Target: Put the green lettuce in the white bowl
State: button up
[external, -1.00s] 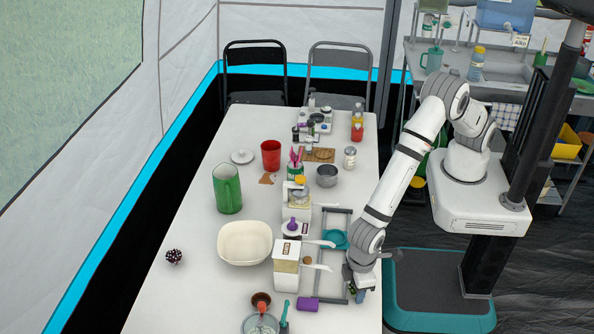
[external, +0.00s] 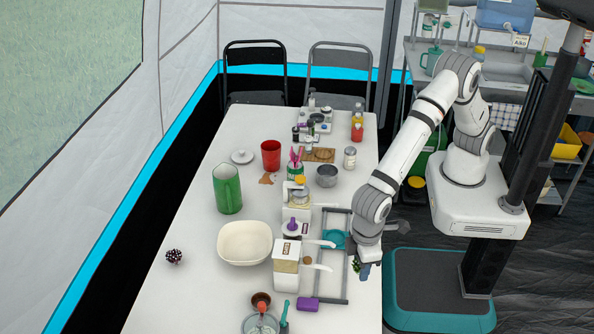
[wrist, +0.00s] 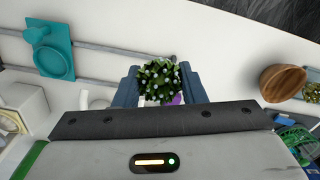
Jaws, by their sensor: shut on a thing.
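The green lettuce (wrist: 159,80), a small leafy clump with pale tips, is held between the two blue fingers of my gripper (wrist: 160,88) in the wrist view. In the external view my gripper (external: 362,271) is over the table's right edge, with a bit of green lettuce (external: 356,264) showing at its fingers. The white bowl (external: 245,243) stands on the table to the left of my gripper, past the white containers. The bowl looks empty, and I cannot pick it out in the wrist view.
Between my gripper and the bowl stand white lidded containers (external: 287,265) with protruding handles, and a grey rack (external: 346,290) with a teal piece (external: 335,239). A purple block (external: 308,304) lies in front. A green pitcher (external: 227,189) stands behind the bowl. A wooden bowl (wrist: 283,83) shows in the wrist view.

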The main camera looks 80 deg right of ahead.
jog(key=shift+r, duration=0.2)
notch_tip(320, 180, up, 10)
jog(key=m+p, duration=0.3)
jog(key=p, duration=0.7)
send_over(246, 252)
notch_tip(246, 252, down, 4)
jog(key=shift+d+f+b, duration=0.1)
jog(key=shift+f+b, duration=3.15)
jog(key=shift+f, duration=2.55)
jog(key=o, duration=1)
